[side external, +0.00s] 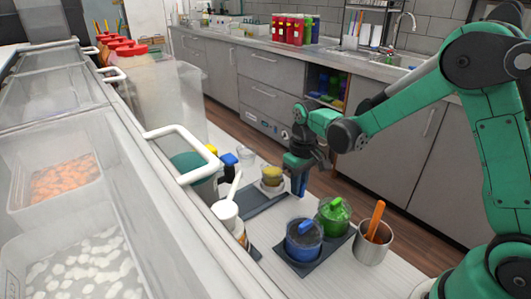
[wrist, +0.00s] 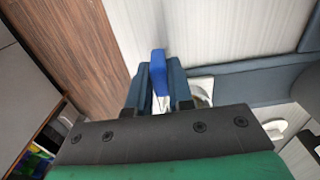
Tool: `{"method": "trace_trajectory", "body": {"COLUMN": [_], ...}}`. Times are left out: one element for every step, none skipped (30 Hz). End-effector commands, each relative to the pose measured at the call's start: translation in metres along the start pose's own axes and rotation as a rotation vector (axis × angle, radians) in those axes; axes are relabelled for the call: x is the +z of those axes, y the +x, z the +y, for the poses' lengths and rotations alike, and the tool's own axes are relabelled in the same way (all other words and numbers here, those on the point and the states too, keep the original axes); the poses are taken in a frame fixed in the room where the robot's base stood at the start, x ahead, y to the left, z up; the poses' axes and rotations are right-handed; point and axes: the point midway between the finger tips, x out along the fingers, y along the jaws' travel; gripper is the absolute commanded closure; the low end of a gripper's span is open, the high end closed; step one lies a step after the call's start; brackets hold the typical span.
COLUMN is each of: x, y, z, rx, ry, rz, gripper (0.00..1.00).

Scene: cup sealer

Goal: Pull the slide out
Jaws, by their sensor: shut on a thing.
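My gripper (side external: 298,180) points down over the light counter. In the wrist view its two fingers (wrist: 158,85) are closed around a bright blue handle (wrist: 158,62), which stands out beyond the fingertips. The slide appears to be the dark blue-grey flat piece (wrist: 250,84) beside the handle in the wrist view. A dark flat plate (side external: 262,198) shows to the left of my gripper in the side view. A small cup with yellow contents (side external: 272,174) stands just left of the gripper. The join between handle and slide is hidden by my fingers.
A glass-lidded food case (side external: 75,130) borders the left. The counter's right edge is close.

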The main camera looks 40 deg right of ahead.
Motion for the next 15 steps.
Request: {"method": "trace_trajectory", "body": {"x": [-0.0012, -0.0012, -0.0012, -0.0012, -0.0012, -0.0012, -0.0013, -0.0012, -0.0011, -0.0010, -0.0010, -0.0008, -0.0008, -0.0007, -0.0006], "y": [0.0000, 0.0000, 0.0000, 0.0000, 0.0000, 0.0000, 0.0000, 0.0000, 0.0000, 0.0000, 0.0000, 0.0000, 0.0000, 0.0001, 0.0001], "z": [0.0051, 0.0053, 0.0057, 0.0059, 0.0061, 0.0063, 0.0064, 0.0064, 0.0062, 0.0059, 0.0057, 0.0053, 0.0051, 0.0049, 0.0046], "rx": [0.014, 0.015, 0.016, 0.017, 0.017, 0.017, 0.018, 0.017, 0.017, 0.016, 0.015, 0.015, 0.014, 0.014, 0.014], "ry": [0.006, 0.007, 0.007, 0.008, 0.008, 0.009, 0.009, 0.009, 0.009, 0.009, 0.009, 0.008, 0.008, 0.007, 0.007], "rz": [0.006, 0.006, 0.006, 0.006, 0.007, 0.007, 0.007, 0.007, 0.006, 0.006, 0.005, 0.005, 0.005, 0.004, 0.004], "gripper": [1.00, 1.00, 1.00, 1.00, 1.00, 1.00, 0.75, 0.66, 0.55, 0.51, 0.51, 0.51, 0.51, 0.51, 0.51]}}
